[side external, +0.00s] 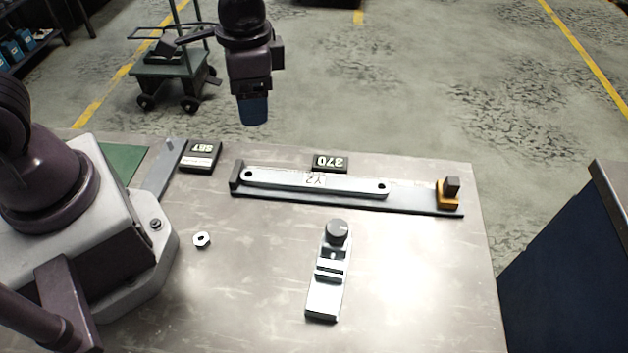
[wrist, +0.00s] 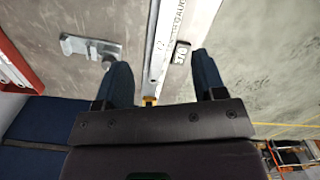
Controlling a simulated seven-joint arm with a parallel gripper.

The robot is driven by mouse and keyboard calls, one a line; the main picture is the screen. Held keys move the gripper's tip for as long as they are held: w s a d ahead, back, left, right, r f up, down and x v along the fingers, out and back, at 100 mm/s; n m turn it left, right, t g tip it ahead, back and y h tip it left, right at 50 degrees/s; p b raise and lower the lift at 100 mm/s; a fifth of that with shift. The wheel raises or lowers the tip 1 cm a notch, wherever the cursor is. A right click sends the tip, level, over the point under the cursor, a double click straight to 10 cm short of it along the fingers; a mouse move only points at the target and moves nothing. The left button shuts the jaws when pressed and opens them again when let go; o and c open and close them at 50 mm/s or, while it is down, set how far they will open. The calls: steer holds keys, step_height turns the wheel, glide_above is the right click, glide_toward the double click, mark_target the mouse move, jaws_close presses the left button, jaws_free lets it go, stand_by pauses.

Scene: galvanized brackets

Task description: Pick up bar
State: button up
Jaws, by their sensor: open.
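The bar (side external: 315,183) is a long, flat, silvery strip with a hole near each end and a dark handwritten mark. It lies on a dark narrow fixture (side external: 420,205) between a dark block at its left end and an orange stop (side external: 447,193) beyond its right end. My gripper (side external: 253,113) is above the table's far side, up from the bar's left part in the side view, and clear of it. In the wrist view my open gripper (wrist: 163,75) shows two blue fingers apart, with the pale bar (wrist: 161,45) running between them in the picture. Nothing is held.
A metal clamp-like device with a round knob (side external: 328,275) lies in front of the bar. A hex nut (side external: 202,240) is to its left. Number blocks (side external: 330,162) and (side external: 201,155) stand along the far side. The table's right front is clear.

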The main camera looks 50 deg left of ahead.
steer(key=m, duration=0.2)
glide_above(293, 178)
steer(key=s, duration=0.3)
step_height(293, 178, down, 5)
steer(key=w+f, duration=0.1)
steer(key=f, duration=0.3)
steer(key=w+f+m, duration=0.1)
steer(key=f, duration=0.4)
steer(key=w+f+m, duration=0.1)
steer(key=f, duration=0.3)
steer(key=shift+f, duration=0.35)
jaws_close()
steer(key=shift+r, duration=0.1)
